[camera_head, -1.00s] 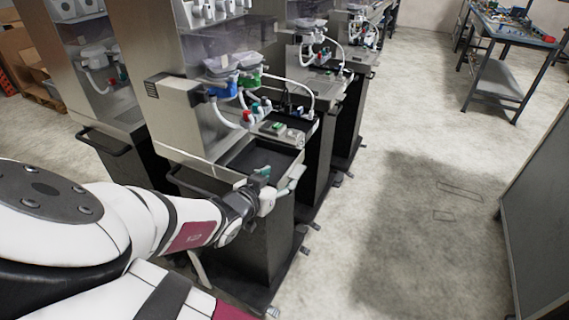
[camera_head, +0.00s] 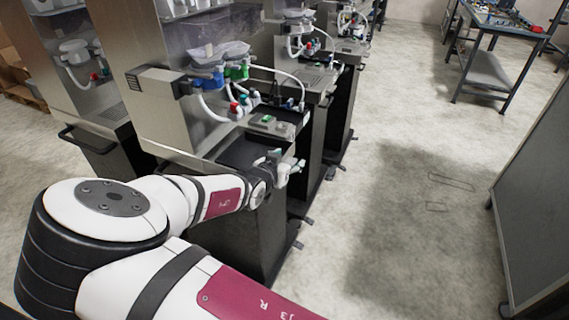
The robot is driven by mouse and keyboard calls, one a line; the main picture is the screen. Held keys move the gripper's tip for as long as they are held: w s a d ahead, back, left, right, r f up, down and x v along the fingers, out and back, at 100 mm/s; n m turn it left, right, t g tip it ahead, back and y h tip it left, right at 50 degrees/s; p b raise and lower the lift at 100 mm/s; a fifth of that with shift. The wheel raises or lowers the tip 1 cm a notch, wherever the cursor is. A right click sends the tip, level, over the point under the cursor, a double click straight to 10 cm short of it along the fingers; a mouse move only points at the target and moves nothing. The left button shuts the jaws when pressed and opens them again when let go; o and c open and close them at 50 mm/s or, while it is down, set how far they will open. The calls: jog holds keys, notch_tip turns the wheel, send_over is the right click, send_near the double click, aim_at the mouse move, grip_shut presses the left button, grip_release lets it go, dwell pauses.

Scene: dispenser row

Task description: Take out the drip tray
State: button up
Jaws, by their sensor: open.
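The drip tray (camera_head: 238,153) looks like the dark, shallow inset at the front of the nearest dispenser (camera_head: 160,110), below its hoses. It sits in the dispenser's shelf, and my arm covers part of its near side. My gripper (camera_head: 287,161) is open, with pale teal fingertips, at the front right corner of that shelf. I see nothing between the fingers. I cannot tell whether a finger touches the tray or the shelf edge.
A small panel with a green display (camera_head: 268,121) lies just behind the tray. Blue and green valves (camera_head: 222,76) and white hoses hang above. More dispensers stand behind. Open floor (camera_head: 400,200) lies to the right, with a grey panel (camera_head: 535,190) and a workbench (camera_head: 495,50) beyond.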

jog(key=shift+c, duration=0.6)
grip_shut()
jog(key=shift+r+p, duration=0.2)
jog(key=shift+p, duration=0.1)
